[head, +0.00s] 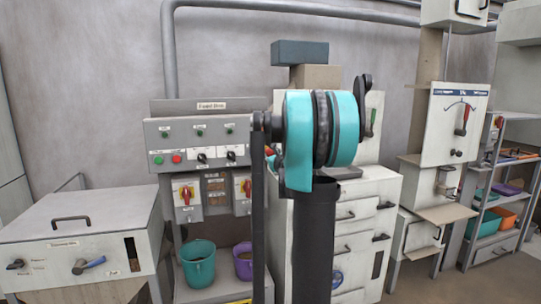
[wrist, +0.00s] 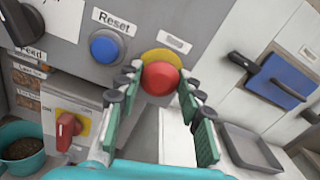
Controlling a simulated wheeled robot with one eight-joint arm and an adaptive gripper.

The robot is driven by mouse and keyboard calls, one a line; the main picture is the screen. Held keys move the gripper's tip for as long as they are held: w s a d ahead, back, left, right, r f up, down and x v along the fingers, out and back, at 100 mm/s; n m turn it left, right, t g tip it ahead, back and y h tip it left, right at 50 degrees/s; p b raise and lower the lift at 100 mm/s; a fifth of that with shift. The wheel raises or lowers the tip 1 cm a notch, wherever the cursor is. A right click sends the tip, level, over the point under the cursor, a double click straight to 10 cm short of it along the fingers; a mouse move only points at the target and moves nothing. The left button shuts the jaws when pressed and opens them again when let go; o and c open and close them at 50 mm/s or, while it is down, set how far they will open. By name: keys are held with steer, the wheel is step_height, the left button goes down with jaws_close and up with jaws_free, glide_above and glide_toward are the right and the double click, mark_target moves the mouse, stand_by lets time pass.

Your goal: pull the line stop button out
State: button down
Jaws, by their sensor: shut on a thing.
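The line stop button (wrist: 160,78) is a red mushroom head on a round yellow plate (wrist: 162,56), on the grey panel in the wrist view. My gripper (wrist: 160,84) has one green-padded finger on each side of the red head, with the dark fingertips close against it. It is shut on the button. How far the button stands out from its plate cannot be told. In the head view my arm covers most of this spot, and the fingers cannot be made out.
A blue Reset button (wrist: 106,47) sits left of the red one. A red-handled switch on a yellow plate (wrist: 70,127) is below left. A teal bucket (head: 198,264) stands below the panel.

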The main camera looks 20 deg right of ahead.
steer(key=shift+s, duration=0.6)
steer(key=c, duration=1)
jaws_free()
steer(key=shift+s, duration=0.15)
steer(key=s, duration=1.1)
steer(key=shift+s+a, duration=0.4)
